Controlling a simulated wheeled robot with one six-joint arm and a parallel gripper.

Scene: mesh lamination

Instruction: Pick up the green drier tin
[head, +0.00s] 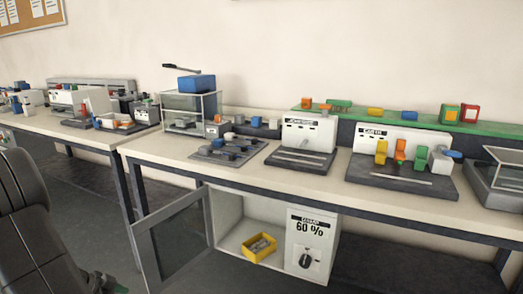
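No object is clearly readable as the green drier tin. A small green block (421,157) stands upright at the right-hand station, beside an orange block (400,150) and a yellow block (381,151). A green-framed box (450,114) with a lighter face stands on the raised green shelf (400,116), towards its right end. A low green item (340,105) sits at the shelf's left part. Which of these is the tin I cannot tell. My gripper does not show clearly; dark arm-like parts fill the lower left corner.
A long pale bench (240,168) carries several stations. Below it, an open cabinet (230,215) marked 60 % holds a yellow bin (260,247); its glass door (180,240) swings out into the floor space. A glass-sided case (190,110) and a lidded box (498,178) stand on the bench.

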